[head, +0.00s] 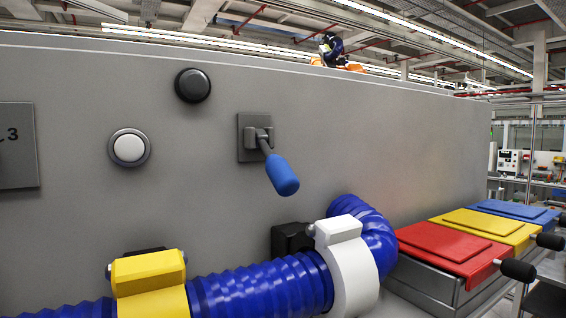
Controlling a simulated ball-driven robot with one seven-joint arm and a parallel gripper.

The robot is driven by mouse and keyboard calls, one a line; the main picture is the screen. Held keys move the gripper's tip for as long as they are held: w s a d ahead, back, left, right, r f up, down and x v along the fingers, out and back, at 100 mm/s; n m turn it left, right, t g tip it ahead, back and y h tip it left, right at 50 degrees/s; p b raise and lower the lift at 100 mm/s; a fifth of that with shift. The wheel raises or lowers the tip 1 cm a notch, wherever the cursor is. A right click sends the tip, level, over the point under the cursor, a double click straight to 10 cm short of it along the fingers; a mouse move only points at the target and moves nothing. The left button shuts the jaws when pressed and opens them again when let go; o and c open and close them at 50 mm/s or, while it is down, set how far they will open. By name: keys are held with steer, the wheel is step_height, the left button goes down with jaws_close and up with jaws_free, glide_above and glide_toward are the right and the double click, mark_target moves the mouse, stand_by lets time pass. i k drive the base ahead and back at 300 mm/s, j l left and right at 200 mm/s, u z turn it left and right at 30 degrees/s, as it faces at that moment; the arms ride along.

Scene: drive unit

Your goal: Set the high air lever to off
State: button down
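A lever with a blue handle (282,175) sits on a dark square plate (245,150) on the grey panel (350,140). The handle points down and to the right, out from the panel. It is the only lever on the panel in this view, and I see no label saying which air lever it is. Nothing touches the handle. My gripper is not in view.
A black round knob (192,85) and a white round button (129,148) are left of the lever. Below runs a thick blue hose (260,288) with a yellow clamp (148,275) and a white clamp (350,275). Red (428,243), yellow and blue lids stand at right.

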mark_target(284, 179)
steer(key=i+u, duration=0.25)
steer(key=i, duration=0.6)
steer(key=j, duration=0.05)
